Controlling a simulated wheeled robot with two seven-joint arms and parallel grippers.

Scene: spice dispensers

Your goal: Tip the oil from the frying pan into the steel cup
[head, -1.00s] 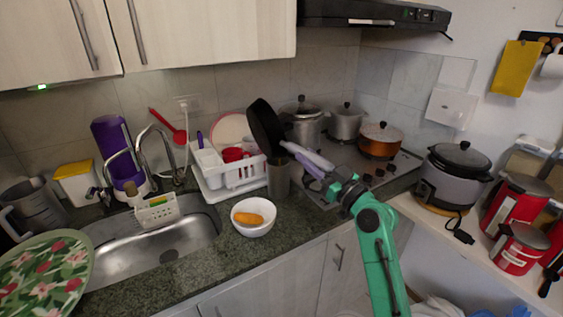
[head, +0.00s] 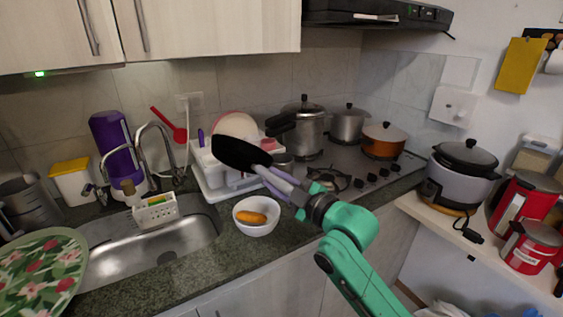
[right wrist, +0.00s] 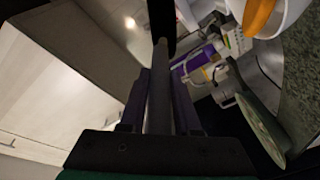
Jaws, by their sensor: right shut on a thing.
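My right gripper (head: 296,193) is shut on the handle of the black frying pan (head: 238,153). The pan is held in the air, tilted, in front of the dish rack and to the upper left of the gripper. In the right wrist view the handle (right wrist: 160,95) runs between the two fingers. No oil can be made out in the pan. The steel cup (head: 283,160) stands on the counter behind the handle and gripper. Only its upper part shows, and its contents are hidden. The pan's head is to the left of the cup. My left gripper is not in view.
A white bowl (head: 247,226) with an orange item stands on the counter below the pan. The dish rack (head: 210,178) is behind the pan. The sink (head: 150,250) is at left, and the stove (head: 378,168) with several pots is at right.

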